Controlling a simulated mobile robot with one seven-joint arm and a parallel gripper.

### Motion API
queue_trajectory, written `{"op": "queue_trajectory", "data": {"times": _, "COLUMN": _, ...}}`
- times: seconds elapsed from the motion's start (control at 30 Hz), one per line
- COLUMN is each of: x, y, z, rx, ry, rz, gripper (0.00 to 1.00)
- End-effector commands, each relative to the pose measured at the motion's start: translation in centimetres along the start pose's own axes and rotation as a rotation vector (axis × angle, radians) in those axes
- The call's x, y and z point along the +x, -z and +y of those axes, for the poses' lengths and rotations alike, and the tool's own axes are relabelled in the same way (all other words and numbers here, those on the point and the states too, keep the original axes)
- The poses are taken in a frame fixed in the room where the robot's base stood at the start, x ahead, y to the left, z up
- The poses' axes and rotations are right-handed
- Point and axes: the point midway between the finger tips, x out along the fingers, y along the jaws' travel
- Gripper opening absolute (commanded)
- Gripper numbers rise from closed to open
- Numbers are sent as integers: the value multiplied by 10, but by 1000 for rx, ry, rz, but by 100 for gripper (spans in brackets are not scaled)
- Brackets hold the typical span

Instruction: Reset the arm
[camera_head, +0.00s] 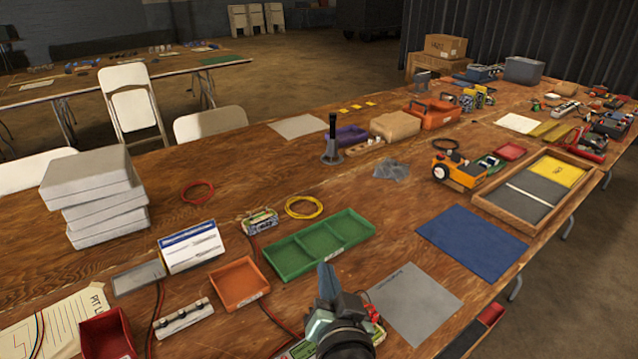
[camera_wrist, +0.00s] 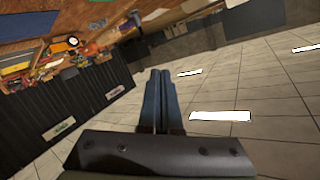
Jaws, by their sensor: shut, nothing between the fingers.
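My gripper (camera_head: 327,279) is at the bottom middle of the head view, over the near edge of the wooden table (camera_head: 260,195). It stands just in front of the green tray, and its fingers point up and away. In the wrist view my gripper (camera_wrist: 161,75) shows its two dark fingers pressed together with nothing between them. The wrist view is tilted and shows the table in the upper left and tiled surface with bright strips beyond the fingers. Part of the table front is hidden behind my gripper.
A green divided tray (camera_head: 318,244), an orange tray (camera_head: 238,283) and a grey mat (camera_head: 415,303) lie close around my gripper. A blue mat (camera_head: 472,242) and a wooden framed tray (camera_head: 480,202) are to the right. Stacked white boxes (camera_head: 95,195) stand left. Bare wood shows mid-table.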

Motion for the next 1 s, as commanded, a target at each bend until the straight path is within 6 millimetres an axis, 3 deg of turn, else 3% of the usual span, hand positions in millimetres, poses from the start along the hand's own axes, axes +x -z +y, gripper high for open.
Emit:
{"op": "queue_trajectory", "data": {"times": 0.03, "x": -3, "y": 38, "z": -20, "rx": -52, "ry": 26, "rz": 78, "gripper": 0}}
{"op": "queue_trajectory", "data": {"times": 0.1, "x": -12, "y": 85, "z": -46, "rx": -122, "ry": 51, "rz": 181, "gripper": 0}}
{"op": "queue_trajectory", "data": {"times": 0.27, "x": -53, "y": 186, "z": -105, "rx": -263, "ry": 96, "rz": 432, "gripper": 0}}
{"op": "queue_trajectory", "data": {"times": 0.4, "x": -110, "y": 260, "z": -154, "rx": -364, "ry": 120, "rz": 661, "gripper": 0}}
{"op": "queue_trajectory", "data": {"times": 0.5, "x": -155, "y": 299, "z": -180, "rx": -415, "ry": 126, "rz": 810, "gripper": 0}}
{"op": "queue_trajectory", "data": {"times": 0.6, "x": -193, "y": 324, "z": -199, "rx": -447, "ry": 127, "rz": 925, "gripper": 0}}
{"op": "queue_trajectory", "data": {"times": 0.7, "x": -218, "y": 338, "z": -208, "rx": -464, "ry": 124, "rz": 997, "gripper": 0}}
{"op": "queue_trajectory", "data": {"times": 0.83, "x": -231, "y": 344, "z": -213, "rx": -473, "ry": 120, "rz": 1033, "gripper": 0}}
{"op": "queue_trajectory", "data": {"times": 1.0, "x": -231, "y": 344, "z": -213, "rx": -474, "ry": 120, "rz": 1034, "gripper": 0}}
